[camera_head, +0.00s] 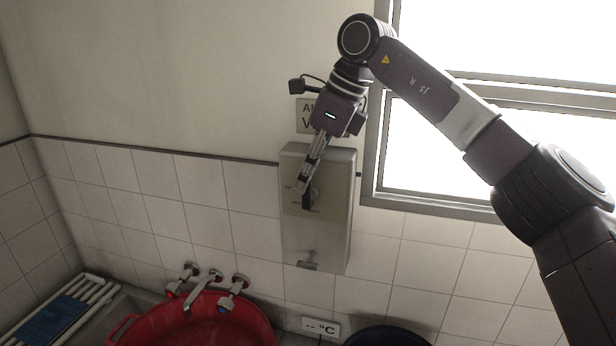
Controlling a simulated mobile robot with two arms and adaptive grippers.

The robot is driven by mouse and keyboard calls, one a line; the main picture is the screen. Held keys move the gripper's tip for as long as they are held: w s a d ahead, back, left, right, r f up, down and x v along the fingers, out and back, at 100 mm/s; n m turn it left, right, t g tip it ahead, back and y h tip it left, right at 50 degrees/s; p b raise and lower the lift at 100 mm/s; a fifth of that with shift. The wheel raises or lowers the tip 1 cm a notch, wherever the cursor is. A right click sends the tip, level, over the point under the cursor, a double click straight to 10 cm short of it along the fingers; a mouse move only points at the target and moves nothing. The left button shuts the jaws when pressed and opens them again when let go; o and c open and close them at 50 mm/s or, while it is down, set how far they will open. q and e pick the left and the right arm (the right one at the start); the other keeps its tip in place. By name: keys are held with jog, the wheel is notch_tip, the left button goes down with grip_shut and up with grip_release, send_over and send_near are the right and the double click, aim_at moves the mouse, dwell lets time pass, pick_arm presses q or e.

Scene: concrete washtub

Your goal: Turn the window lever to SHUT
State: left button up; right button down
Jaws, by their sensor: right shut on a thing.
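A grey metal box (325,235) is fixed to the tiled wall just left of the window. A small dark lever (307,203) shows on the upper part of its front. My right gripper (303,188) reaches down from above and is shut on the lever, its fingers covering most of it. The markings beside the lever are too small to read. My left gripper is not in view.
A sign (305,106) above the box is partly hidden by my right wrist. The window (450,150) is at the right.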

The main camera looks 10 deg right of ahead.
dwell(0.4)
jog(key=c, duration=2)
grip_release()
jog(key=shift+a, duration=0.1)
jog(key=v, duration=1.2)
jog(key=shift+w, duration=0.15)
jog(key=shift+f, duration=0.1)
